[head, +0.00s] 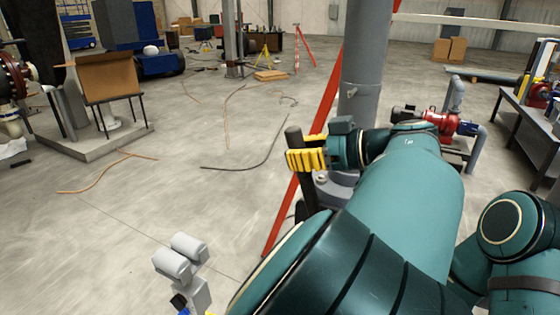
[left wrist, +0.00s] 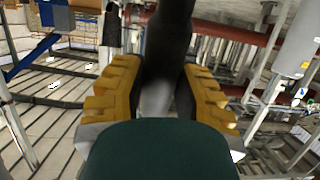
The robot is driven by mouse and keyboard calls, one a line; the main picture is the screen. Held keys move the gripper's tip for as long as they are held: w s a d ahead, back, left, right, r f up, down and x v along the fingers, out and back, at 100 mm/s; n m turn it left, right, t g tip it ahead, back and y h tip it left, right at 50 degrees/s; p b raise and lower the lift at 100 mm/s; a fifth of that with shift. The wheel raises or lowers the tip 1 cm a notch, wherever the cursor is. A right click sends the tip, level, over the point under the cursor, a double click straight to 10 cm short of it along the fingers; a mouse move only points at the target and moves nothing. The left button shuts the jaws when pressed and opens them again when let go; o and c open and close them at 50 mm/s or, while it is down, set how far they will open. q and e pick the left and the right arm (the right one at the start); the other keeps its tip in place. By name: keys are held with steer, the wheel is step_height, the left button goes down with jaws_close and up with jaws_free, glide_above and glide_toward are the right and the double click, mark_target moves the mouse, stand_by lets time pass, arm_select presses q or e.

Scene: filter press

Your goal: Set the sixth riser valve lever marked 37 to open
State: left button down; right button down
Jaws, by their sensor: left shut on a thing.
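A dark, thick bar (head: 308,190), which looks like a lever handle, stands steeply tilted in the middle of the head view. My left gripper (head: 304,152), with yellow ribbed fingers, is shut around it near its upper end. In the left wrist view the dark bar (left wrist: 170,40) runs up between the two yellow finger pads of the left gripper (left wrist: 158,92). The bar's lower end is hidden behind my teal arm. No number 37 can be read, and the valve body cannot be made out. My right gripper is not in view.
A grey vertical column (head: 365,70) and a sloping red bar (head: 330,100) stand just behind the gripper. A red pump (head: 440,122) is to the right, beside a workbench (head: 525,130). Hoses lie on the open concrete floor (head: 190,200) to the left.

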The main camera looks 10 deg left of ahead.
arm_select(q)
steer(key=s+d+t+y+b, duration=0.1)
steer(key=s+d+y+b, duration=0.1)
steer(key=d, duration=0.4)
steer(key=shift+s+r+y, duration=0.15)
steer(key=shift+r+y, duration=0.25)
steer(key=shift+y, duration=0.3)
steer(key=shift+d, duration=0.1)
steer(key=c, duration=0.6)
jaws_free()
step_height(320, 180, up, 10)
